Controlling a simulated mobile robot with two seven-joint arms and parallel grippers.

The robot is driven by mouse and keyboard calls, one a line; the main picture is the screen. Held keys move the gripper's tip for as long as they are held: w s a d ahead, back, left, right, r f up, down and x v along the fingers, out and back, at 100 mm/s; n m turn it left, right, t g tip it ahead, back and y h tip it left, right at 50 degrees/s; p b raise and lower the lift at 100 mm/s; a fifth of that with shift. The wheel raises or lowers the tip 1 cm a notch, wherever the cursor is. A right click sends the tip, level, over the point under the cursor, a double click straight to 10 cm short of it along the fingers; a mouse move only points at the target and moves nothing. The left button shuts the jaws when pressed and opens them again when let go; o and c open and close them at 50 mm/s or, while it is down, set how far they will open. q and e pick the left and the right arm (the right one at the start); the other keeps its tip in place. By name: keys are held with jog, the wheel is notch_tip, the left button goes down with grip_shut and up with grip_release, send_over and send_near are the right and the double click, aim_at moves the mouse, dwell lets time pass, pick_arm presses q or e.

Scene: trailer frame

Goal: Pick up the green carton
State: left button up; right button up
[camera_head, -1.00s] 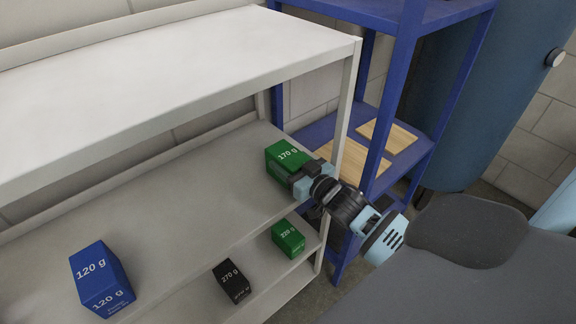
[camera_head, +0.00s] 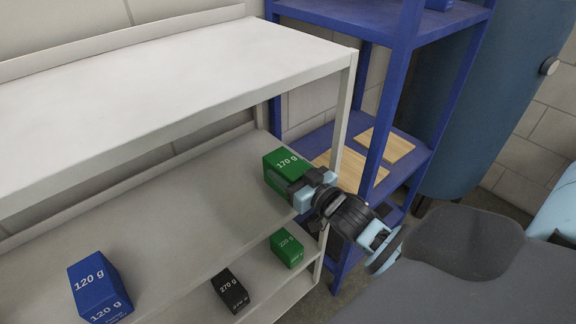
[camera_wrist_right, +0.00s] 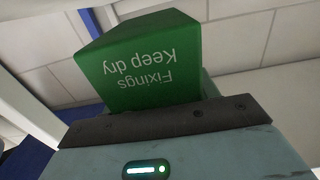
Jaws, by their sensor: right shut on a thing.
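A green carton marked 170 g (camera_head: 284,163) is at the right end of the grey shelf's middle board. My right gripper (camera_head: 297,190) is shut on it from the front right. In the right wrist view the green carton (camera_wrist_right: 140,62) fills the space beyond the gripper, with "Fixings Keep dry" upside down on its face. I cannot tell whether its base touches the board. A second green carton, marked 220 g (camera_head: 287,248), stands on the lower board beneath. My left gripper is not in view.
A blue carton marked 120 g (camera_head: 96,287) stands on the middle board at the left. A black carton marked 270 g (camera_head: 230,290) is on the lower board. The grey top board (camera_head: 190,90) overhangs. A blue rack (camera_head: 398,90) stands close on the right.

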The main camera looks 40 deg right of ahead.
jog(key=s+a+r, duration=0.1)
jog(key=s+a, duration=0.5)
jog(key=s, duration=0.4)
jog(key=shift+s+a+r, duration=0.2)
jog(key=shift+s+a, duration=0.1)
jog(key=shift+s, duration=0.1)
